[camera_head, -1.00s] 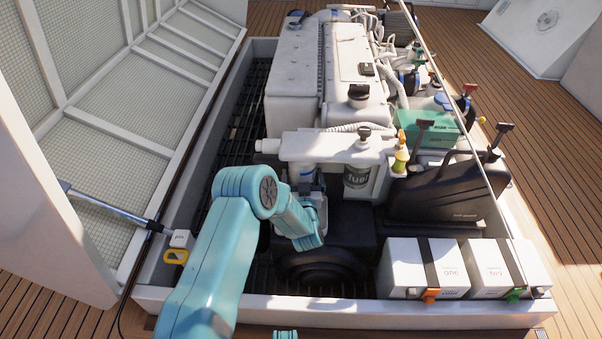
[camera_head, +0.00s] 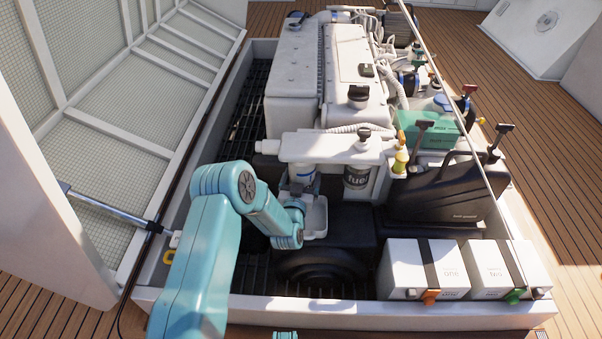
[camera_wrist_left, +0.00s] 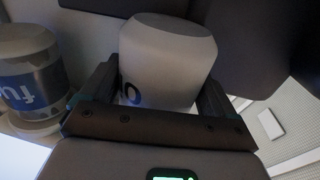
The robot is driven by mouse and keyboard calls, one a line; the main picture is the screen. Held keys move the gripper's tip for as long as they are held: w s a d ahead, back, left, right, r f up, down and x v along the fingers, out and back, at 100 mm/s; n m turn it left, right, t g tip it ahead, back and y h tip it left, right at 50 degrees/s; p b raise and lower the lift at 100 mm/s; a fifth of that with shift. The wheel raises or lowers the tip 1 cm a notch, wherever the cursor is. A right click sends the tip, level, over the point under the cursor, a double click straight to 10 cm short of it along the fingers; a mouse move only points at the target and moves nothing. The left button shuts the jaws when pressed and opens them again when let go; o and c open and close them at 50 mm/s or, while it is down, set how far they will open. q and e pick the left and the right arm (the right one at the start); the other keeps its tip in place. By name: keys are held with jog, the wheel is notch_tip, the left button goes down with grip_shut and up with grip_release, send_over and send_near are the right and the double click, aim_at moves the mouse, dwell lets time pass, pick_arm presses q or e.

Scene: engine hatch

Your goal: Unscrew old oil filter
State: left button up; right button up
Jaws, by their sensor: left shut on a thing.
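In the head view my left gripper (camera_head: 298,190) is at the filter's lower part and is partly hidden by my arm.
The fuel filter (camera_head: 357,177) hangs close on the right; it also shows in the left wrist view (camera_wrist_left: 27,78). A pale tray (camera_head: 317,218) is below the oil filter. A black canister (camera_head: 445,195) and two white boxes (camera_head: 452,265) (camera_head: 508,262) stand to the right. The open hatch lid (camera_head: 110,95) rises at left.

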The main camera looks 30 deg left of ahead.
pick_arm(q)
jog(key=shift+a+m+t+h, duration=0.2)
jog(key=shift+m+t+h, duration=0.3)
jog(key=shift+h, duration=0.4)
jog(key=shift+d+m+h, duration=0.1)
jog(key=shift+m+h, duration=0.8)
jog(key=shift+h, duration=0.3)
jog(key=shift+a+m+t+h, duration=0.25)
jog(key=shift+m+h, duration=0.35)
jog(key=shift+h, duration=0.4)
jog(key=shift+d+m+h, duration=0.2)
jog(key=shift+m+h, duration=0.5)
jog(key=shift+h, duration=0.4)
jog(key=shift+r, duration=0.1)
jog(key=o, duration=1.1)
